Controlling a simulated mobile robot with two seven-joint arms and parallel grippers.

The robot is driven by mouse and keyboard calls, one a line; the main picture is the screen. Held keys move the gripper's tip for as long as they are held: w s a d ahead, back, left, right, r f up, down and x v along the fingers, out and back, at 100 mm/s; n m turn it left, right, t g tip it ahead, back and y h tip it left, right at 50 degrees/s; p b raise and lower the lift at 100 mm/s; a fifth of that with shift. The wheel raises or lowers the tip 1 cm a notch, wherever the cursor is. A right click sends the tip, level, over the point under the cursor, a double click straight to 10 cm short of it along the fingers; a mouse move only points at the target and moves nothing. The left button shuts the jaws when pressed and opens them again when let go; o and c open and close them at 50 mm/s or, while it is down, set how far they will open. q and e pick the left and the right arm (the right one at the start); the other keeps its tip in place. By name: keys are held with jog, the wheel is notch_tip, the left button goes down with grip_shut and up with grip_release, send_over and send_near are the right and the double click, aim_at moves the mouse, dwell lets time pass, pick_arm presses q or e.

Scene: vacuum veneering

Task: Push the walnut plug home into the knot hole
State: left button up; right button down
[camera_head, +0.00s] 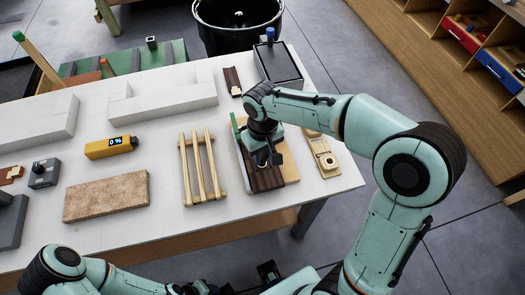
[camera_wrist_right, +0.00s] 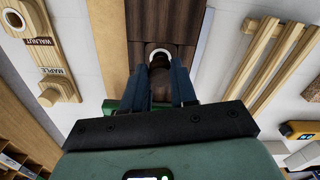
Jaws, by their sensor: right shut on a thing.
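The dark walnut board (camera_wrist_right: 182,30) lies on a pale backing board on the table. It also shows in the head view (camera_head: 266,181). In the right wrist view a pale ring (camera_wrist_right: 158,48) marks the knot hole. My right gripper (camera_wrist_right: 161,80) is over the board, shut on the dark brown walnut plug (camera_wrist_right: 160,68). The plug's far end overlaps the pale ring; how deep it sits cannot be told. In the head view my right gripper (camera_head: 268,158) hides the plug and most of the hole. My left arm is low at the bottom edge; its jaw state is unclear.
A wooden holder labelled WALNUT and MAPLE (camera_wrist_right: 50,50) lies beside the board. A slatted wooden rack (camera_head: 187,172) stands to the board's left. A dark box (camera_head: 278,62) is behind my right arm. A yellow device (camera_head: 110,147) and cork-like slab (camera_head: 105,197) lie further left.

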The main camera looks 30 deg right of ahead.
aim_at(263, 157)
jog(key=shift+f+b, duration=0.6)
jog(key=shift+f, duration=0.4)
jog(key=c, duration=0.8)
grip_release()
notch_tip(263, 157, up, 13)
jog(key=p, duration=0.2)
jog(key=shift+r, duration=0.2)
